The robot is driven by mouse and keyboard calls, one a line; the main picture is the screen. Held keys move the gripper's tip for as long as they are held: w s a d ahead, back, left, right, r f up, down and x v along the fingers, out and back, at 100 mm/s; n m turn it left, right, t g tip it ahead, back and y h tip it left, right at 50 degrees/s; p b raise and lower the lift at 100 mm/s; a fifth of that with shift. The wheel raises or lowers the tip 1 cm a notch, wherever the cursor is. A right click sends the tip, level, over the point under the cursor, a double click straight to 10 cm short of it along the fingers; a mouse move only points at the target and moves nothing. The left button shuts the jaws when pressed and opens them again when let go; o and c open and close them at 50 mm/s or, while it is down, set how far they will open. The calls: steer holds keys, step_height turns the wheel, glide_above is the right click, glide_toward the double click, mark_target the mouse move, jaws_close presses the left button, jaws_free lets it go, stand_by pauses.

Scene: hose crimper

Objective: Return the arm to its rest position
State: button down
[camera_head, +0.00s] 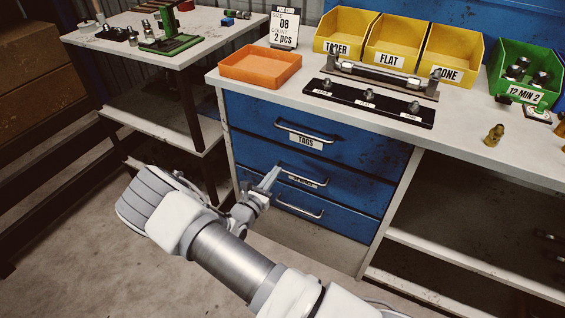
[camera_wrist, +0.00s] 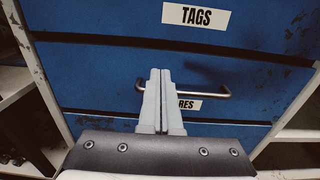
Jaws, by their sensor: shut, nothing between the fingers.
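My gripper (camera_head: 270,178) is in front of the blue drawer cabinet (camera_head: 350,150), near the handle of the middle drawer. In the wrist view my gripper (camera_wrist: 160,85) has its two grey fingers side by side and shut, with nothing between them. The middle drawer's handle (camera_wrist: 215,91) passes behind the fingertips in that view. I cannot tell whether the fingers touch it. The fingers hide part of the middle drawer's label (camera_wrist: 188,104). The top drawer carries a TAGS label (camera_wrist: 196,16). The drawers look closed.
The workbench top above the drawers holds an orange tray (camera_head: 260,66), a black fixture (camera_head: 368,102), yellow bins (camera_head: 395,45) and a green bin (camera_head: 525,75). A side table (camera_head: 165,50) with a green tool (camera_head: 170,42) stands at left. Floor (camera_head: 85,215) left of my arm is clear.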

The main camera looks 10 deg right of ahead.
steer(key=v, duration=0.6)
steer(key=shift+p, duration=0.45)
steer(key=s+d+r+m+g+y, duration=0.1)
steer(key=s+d+r+m+g, duration=0.55)
steer(key=r+m, duration=0.25)
steer(key=s+d+r+m+g, duration=0.5)
steer(key=r+m+g, duration=0.2)
steer(key=r+m, duration=0.2)
steer(key=s+a+r+m+t+y, duration=0.25)
steer(key=s+r+m+y, duration=0.25)
steer(key=s+r, duration=0.3)
steer(key=s+a+r+m+t+y, duration=0.1)
steer(key=s+r+m+t+y, duration=0.2)
steer(key=s+r+m+y, duration=0.4)
step_height(320, 180, up, 19)
steer(key=s+n+h+p, duration=0.1)
steer(key=h+p, duration=0.1)
steer(key=p, duration=1.6)
steer(key=shift+s+a+f+n+g, duration=0.15)
steer(key=shift+s+f+n+g, duration=0.05)
steer(key=shift+s+n+g, duration=0.1)
